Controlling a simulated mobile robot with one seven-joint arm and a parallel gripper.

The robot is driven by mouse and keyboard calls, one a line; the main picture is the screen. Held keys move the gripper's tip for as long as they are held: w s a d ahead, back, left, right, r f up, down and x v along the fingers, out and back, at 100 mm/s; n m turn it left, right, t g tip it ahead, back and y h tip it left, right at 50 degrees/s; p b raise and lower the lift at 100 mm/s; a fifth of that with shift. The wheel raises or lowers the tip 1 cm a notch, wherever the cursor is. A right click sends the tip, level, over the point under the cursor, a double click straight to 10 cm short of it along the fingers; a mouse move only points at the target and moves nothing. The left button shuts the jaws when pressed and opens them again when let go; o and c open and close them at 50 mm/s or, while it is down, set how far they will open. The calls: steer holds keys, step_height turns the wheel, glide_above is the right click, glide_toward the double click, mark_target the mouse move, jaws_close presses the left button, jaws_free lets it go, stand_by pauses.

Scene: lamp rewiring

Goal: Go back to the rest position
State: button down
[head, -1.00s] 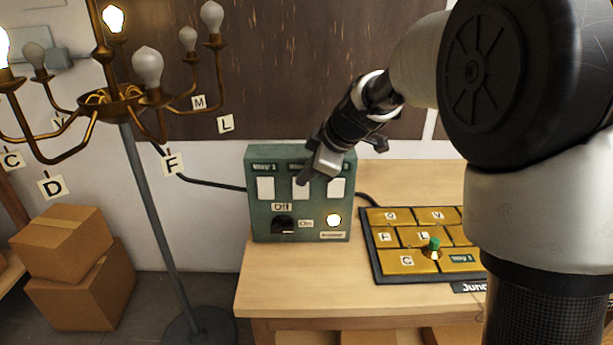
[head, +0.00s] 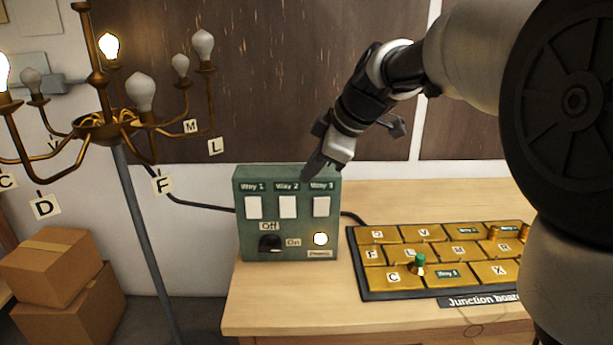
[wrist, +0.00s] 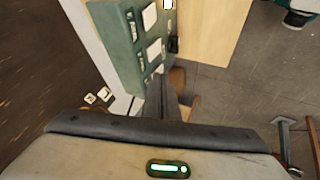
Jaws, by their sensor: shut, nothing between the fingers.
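My gripper (head: 318,166) is shut and empty. In the head view its tip is at the upper edge of the green switch box (head: 287,243), near the Way 2 and Way 3 labels; I cannot tell whether it touches. In the wrist view the shut fingers (wrist: 163,98) point toward the same box (wrist: 122,48). The box has three white switches, a black knob (head: 270,243) between Off and On labels, and a lit round light (head: 320,239).
A junction board (head: 375,283) with brass plates and a green-topped peg (head: 420,264) lies right on the wooden table (head: 290,298). A brass lamp (head: 105,125) with lettered tags, some bulbs lit, stands left. Cardboard boxes (head: 65,255) sit on the floor. A dark panel (head: 240,80) is behind.

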steer(key=s+d+r+m+h+p, duration=0.1)
steer(key=s+d+r+m+p, duration=0.2)
steer(key=s, duration=0.3)
steer(key=s+d+r+m+h+p, duration=0.1)
steer(key=s+d+r+m+p, duration=0.25)
steer(key=s, duration=0.35)
steer(key=s+d+f+m+h+p, duration=0.1)
steer(key=s+d+m+p, duration=0.1)
steer(key=s+d+m, duration=0.2)
steer(key=s+d+f+m+h+p, duration=0.1)
steer(key=s+d+m, duration=0.3)
steer(key=s, duration=0.6)
steer(key=shift+s+f+m+t+h+p, duration=0.3)
steer(key=shift+s+f+m+h+p, duration=0.15)
steer(key=shift+m, duration=0.8)
